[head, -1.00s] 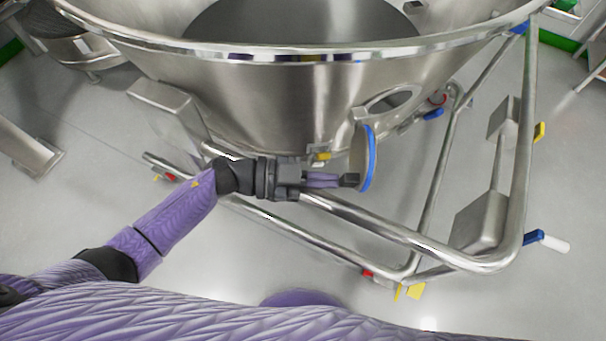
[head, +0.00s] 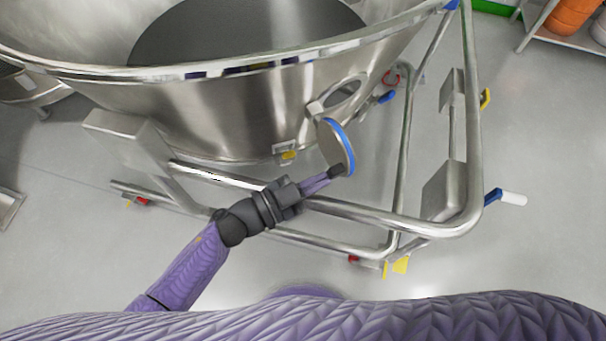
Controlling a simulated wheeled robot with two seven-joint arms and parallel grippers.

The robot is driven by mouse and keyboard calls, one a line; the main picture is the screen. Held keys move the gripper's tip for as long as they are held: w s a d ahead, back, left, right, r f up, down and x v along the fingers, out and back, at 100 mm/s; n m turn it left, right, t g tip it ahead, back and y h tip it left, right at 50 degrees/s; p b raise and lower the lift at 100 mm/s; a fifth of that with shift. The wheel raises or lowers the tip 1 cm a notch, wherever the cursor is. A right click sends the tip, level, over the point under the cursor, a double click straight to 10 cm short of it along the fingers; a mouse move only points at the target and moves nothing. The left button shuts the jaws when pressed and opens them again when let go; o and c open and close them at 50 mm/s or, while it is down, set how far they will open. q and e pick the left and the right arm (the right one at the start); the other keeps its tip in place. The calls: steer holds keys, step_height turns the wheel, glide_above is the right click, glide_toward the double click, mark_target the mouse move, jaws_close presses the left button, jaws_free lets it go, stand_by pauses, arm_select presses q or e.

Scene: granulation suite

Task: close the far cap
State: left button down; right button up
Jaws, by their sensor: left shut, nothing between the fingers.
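The cap (head: 333,147) is a round metal disc with a blue ring, hinged beside an oval port (head: 346,93) in the wall of the steel bowl (head: 230,115). It stands swung out from the port, which is uncovered. My left gripper (head: 337,171) is shut with nothing in it. Its fingertips are at the lower left edge of the cap, against or very close to it; I cannot tell if they touch. My right gripper is not in view.
A tubular steel frame (head: 425,225) runs around the bowl, below and right of my left gripper. A blue and white lever (head: 505,197) sticks out at its right. Orange containers (head: 572,14) stand on a shelf at the top right.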

arm_select(q)
steer(key=shift+w+d+f+n+t+y, duration=0.15)
steer(key=shift+d+n+t, duration=0.2)
steer(key=shift+d, duration=0.35)
steer(key=shift+s+d+n+t+y, duration=0.15)
steer(key=shift+d+t, duration=0.3)
steer(key=shift+d, duration=0.25)
steer(key=shift+w, duration=0.15)
